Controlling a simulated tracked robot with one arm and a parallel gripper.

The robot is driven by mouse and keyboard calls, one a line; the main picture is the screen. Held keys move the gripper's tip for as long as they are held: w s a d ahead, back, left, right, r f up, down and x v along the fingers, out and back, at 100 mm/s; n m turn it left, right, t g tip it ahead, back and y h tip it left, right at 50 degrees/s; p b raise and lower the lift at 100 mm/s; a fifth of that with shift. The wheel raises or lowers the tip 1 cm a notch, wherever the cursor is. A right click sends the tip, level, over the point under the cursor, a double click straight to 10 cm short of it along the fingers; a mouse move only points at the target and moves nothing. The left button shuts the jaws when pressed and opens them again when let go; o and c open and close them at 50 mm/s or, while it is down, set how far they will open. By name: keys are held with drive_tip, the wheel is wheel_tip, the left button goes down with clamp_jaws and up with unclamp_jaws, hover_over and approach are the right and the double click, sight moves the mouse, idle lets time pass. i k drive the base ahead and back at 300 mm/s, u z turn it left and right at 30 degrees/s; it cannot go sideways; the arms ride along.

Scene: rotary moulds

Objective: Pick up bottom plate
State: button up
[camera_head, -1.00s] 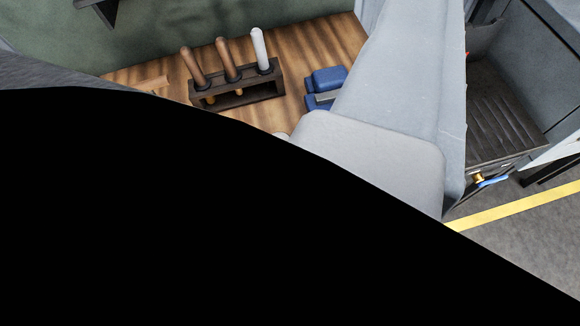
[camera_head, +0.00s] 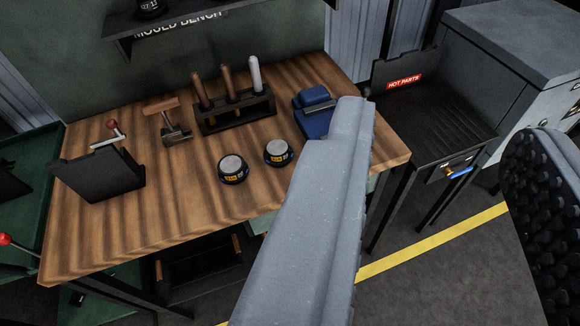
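My gripper (camera_head: 445,120) shows in the head view as two wide-spaced fingers: a long grey one in the middle with a ribbed inner edge, and a dark ribbed one at the right edge. It is open, with nothing between the fingers. Through the gap show the floor and a dark side table. I cannot make out which thing, if any, is the bottom plate. A black upright panel (camera_head: 98,176) stands at the left end of the wooden bench (camera_head: 130,230). The grey finger hides the bench's front right part.
On the bench are two round tins (camera_head: 233,169), a rack of handled tools (camera_head: 237,112), a wooden-handled tool (camera_head: 170,122) and a blue object (camera_head: 314,112). A red-labelled "HOT PARTS" table (camera_head: 438,110) stands right. A shelf (camera_head: 200,27) overhangs the bench's back. A yellow line (camera_head: 430,243) crosses the floor.

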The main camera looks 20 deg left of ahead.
sight(277, 153)
drive_tip(key=u, duration=0.15)
drive_tip(key=i, duration=0.9)
drive_tip(key=z, duration=0.1)
